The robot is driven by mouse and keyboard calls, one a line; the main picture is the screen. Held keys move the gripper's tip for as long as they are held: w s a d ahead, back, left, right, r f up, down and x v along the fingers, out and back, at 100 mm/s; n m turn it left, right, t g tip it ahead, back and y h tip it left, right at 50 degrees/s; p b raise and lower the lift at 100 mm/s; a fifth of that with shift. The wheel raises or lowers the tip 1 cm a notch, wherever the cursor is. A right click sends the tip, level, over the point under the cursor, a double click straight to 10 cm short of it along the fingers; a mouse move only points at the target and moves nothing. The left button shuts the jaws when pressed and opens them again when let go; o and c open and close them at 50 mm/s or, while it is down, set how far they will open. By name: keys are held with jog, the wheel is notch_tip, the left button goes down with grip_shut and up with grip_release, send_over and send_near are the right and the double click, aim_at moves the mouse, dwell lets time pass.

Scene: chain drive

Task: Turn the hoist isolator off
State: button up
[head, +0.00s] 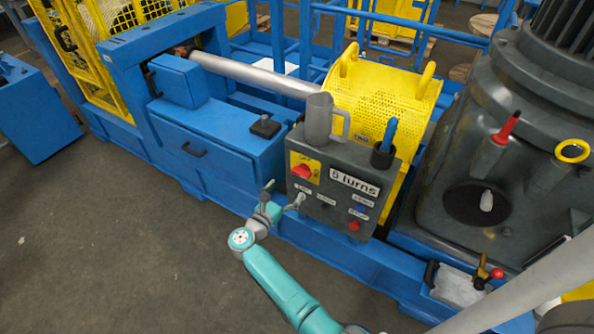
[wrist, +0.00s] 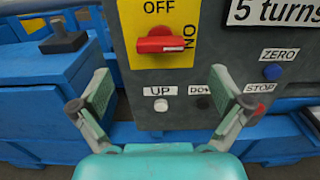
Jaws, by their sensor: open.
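The hoist isolator is a red rotary knob (head: 302,172) on a yellow plate (head: 313,161) at the upper left of the grey control box's front. In the wrist view the knob (wrist: 163,44) lies horizontal, in line with the sideways ON at its right; OFF is printed above it. My gripper (head: 283,204) is in front of the box's left part. In the wrist view my gripper (wrist: 162,84) is open and empty, its fingers to the left and right of and below the knob, apart from it.
Below the knob are a white UP button (wrist: 162,105) and a DOWN button (wrist: 203,103). Blue ZERO (wrist: 272,72) and red STOP (head: 354,226) buttons sit further right. A grey jug (head: 319,121) and a black cup (head: 382,158) holding a blue item stand on the box. Open floor lies left.

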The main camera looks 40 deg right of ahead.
aim_at(299, 174)
jog(key=x, duration=0.9)
jog(key=shift+d, duration=0.25)
jog(key=shift+c, duration=0.3)
jog(key=c, duration=1.1)
